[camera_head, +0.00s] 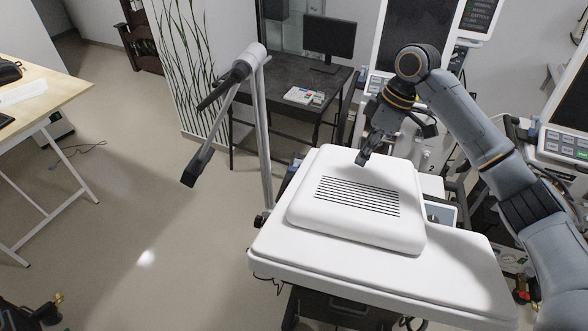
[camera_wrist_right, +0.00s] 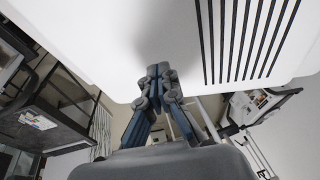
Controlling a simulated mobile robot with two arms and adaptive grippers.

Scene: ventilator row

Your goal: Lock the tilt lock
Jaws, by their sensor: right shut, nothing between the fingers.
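My right gripper (camera_head: 363,160) is shut and empty. It points down just above the far part of the white slotted top (camera_head: 330,170) of the ventilator. In the right wrist view its fingertips (camera_wrist_right: 158,70) are together in front of the white surface, beside the dark slots; I cannot tell whether they touch it. A jointed grey support arm (camera_head: 262,130) stands at the left of the ventilator, its dark end (camera_head: 190,175) hanging out to the left. I cannot make out which part is the tilt lock. My left gripper is not identifiable in these views.
A white shelf (camera_head: 290,262) surrounds the slotted top. Behind it stands a dark desk (camera_head: 272,80) with a monitor (camera_head: 330,37). More ventilators with screens (camera_head: 565,145) stand at the right. A wooden table (camera_head: 40,90) is at the left. The floor (camera_head: 150,210) between is mostly clear.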

